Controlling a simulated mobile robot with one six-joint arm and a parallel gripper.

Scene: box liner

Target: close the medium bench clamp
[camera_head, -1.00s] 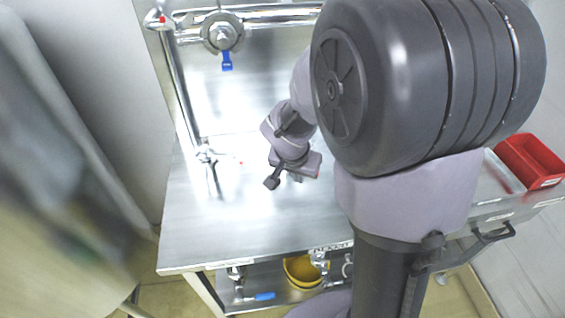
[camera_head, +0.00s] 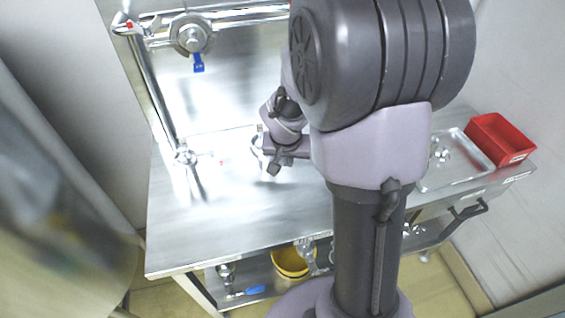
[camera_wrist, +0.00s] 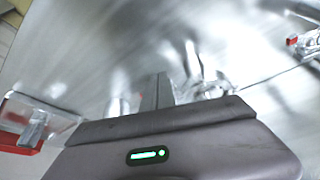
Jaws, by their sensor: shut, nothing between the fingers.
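I cannot tell for sure which metal piece is the medium bench clamp. One shiny metal fitting (camera_head: 185,157) stands on the bench at the left, with a short bar running toward the front. Another metal piece (camera_head: 257,143) shows behind my gripper, partly hidden by my wrist. My gripper (camera_head: 273,168) is shut and empty above the middle of the bench. In the wrist view its fingers (camera_wrist: 157,90) are together, pointing toward the bench. Shiny metal parts (camera_wrist: 210,88) stand just beyond them to the right; contact cannot be told. A metal piece with a red end (camera_wrist: 304,43) is farther right.
The steel bench top (camera_head: 215,220) is clear at front left. Pipework with a blue-handled valve (camera_head: 194,38) runs along the back. A metal tray (camera_head: 455,172) and red bin (camera_head: 500,140) are at the right. A yellow bucket (camera_head: 292,262) sits on the lower shelf.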

